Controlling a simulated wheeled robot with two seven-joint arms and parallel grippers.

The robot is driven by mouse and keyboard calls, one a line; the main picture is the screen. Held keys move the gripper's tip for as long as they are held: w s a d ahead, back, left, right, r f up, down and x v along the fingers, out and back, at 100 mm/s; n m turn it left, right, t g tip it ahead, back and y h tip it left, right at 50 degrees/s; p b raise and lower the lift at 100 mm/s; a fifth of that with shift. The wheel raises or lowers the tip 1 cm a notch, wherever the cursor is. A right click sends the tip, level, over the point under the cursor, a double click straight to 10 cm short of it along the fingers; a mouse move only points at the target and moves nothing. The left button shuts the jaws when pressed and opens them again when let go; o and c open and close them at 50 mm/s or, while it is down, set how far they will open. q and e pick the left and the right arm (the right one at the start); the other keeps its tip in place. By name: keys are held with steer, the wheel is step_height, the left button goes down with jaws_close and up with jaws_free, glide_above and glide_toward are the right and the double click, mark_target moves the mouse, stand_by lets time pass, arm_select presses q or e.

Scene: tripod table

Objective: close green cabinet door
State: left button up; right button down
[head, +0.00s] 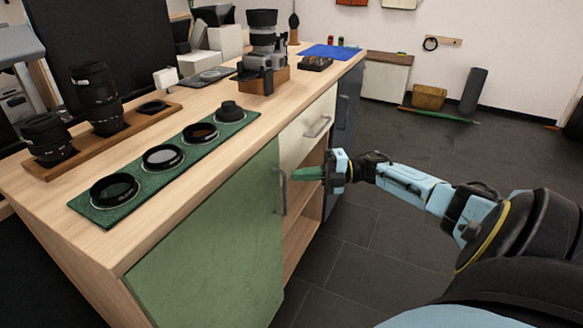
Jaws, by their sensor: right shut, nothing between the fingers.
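The green cabinet door (215,235) fills the lower left of the head view, below the counter's front edge. Its top runs close along that edge; I cannot tell whether it stands slightly ajar. A grey bar handle (281,190) is upright near its right edge. My right gripper (296,174) reaches in from the right, with its green fingers shut and empty. The fingertips are at the handle's upper part; I cannot tell whether they touch it. My left gripper is not in view.
An open shelf compartment (303,230) shows right of the door, below a cream drawer (306,128) with a handle. Lenses, a green mat (155,192) with several filters and a camera (262,50) stand on the wooden counter. The dark tiled floor (385,235) is clear nearby.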

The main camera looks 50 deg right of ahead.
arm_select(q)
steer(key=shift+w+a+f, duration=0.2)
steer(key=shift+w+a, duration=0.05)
arm_select(e)
steer(key=shift+w, duration=0.4)
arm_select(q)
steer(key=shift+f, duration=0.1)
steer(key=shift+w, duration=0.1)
